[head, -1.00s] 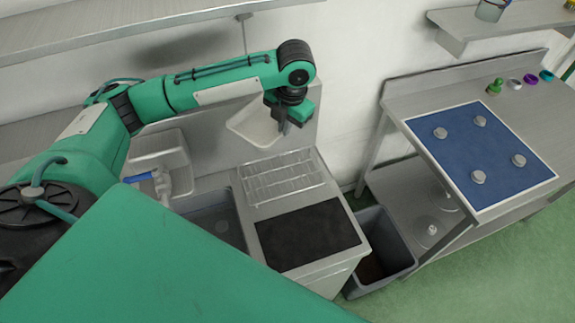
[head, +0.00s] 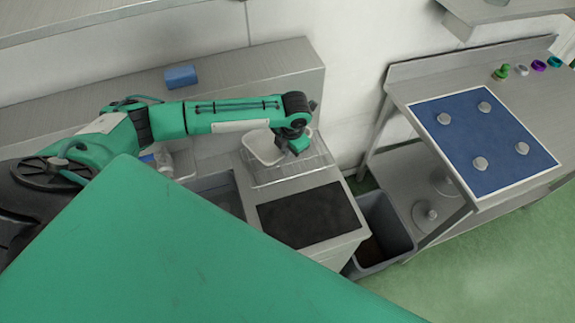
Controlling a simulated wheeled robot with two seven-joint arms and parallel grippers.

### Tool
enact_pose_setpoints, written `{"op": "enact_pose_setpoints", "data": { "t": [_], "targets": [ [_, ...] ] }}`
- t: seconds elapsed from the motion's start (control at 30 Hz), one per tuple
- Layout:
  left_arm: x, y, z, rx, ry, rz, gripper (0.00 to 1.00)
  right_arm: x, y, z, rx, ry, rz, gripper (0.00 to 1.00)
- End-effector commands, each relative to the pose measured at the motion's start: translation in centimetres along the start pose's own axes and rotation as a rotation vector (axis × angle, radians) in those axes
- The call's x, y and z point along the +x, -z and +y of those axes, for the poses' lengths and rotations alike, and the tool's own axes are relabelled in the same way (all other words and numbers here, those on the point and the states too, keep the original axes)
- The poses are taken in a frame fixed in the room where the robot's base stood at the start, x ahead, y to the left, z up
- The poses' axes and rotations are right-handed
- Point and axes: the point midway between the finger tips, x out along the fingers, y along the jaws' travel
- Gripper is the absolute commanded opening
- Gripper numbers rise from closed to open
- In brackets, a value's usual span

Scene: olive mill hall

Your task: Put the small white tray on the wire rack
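The small white tray (head: 262,148) is at the back left part of the wire rack (head: 300,168), looking roughly level. I cannot tell whether its underside touches the wires. My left gripper (head: 287,150) is at the tray's right side and seems shut on its rim; the fingertips are small and partly hidden. The rack stands on the metal counter behind a black mat (head: 308,215). My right gripper is out of view.
A sink basin (head: 220,190) lies left of the rack, partly behind my arm. A blue block (head: 181,77) sits on the back ledge. A grey bin (head: 382,232) stands right of the counter. A steel table with a blue board (head: 470,150) is at the right.

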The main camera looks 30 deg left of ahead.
Motion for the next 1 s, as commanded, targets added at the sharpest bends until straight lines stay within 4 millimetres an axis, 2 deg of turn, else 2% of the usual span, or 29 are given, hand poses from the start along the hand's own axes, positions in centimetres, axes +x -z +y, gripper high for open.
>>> {"op": "enact_pose_setpoints", "data": {
  "t": [0.03,0.07,0.2,0.57,0.83,1.0],
  "targets": [
    [1.5,0.1,-0.3,0.0,0.001,0.005,0.0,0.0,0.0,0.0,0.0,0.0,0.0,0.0],
    [2.4,0.0,-0.4,0.0,0.0,0.0,0.0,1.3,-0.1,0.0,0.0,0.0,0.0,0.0],
    [4.2,0.0,-0.6,0.0,0.0,-0.001,0.0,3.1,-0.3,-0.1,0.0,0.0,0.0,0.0],
    [5.6,0.0,-0.8,0.0,-0.001,0.0,0.0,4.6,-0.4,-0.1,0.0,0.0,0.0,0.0],
    [8.7,0.0,-1.3,0.0,-0.001,0.0,0.0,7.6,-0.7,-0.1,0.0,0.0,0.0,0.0],
    [9.2,0.0,-1.4,0.0,-0.001,-0.001,0.0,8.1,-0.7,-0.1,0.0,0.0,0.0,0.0]
  ]
}}
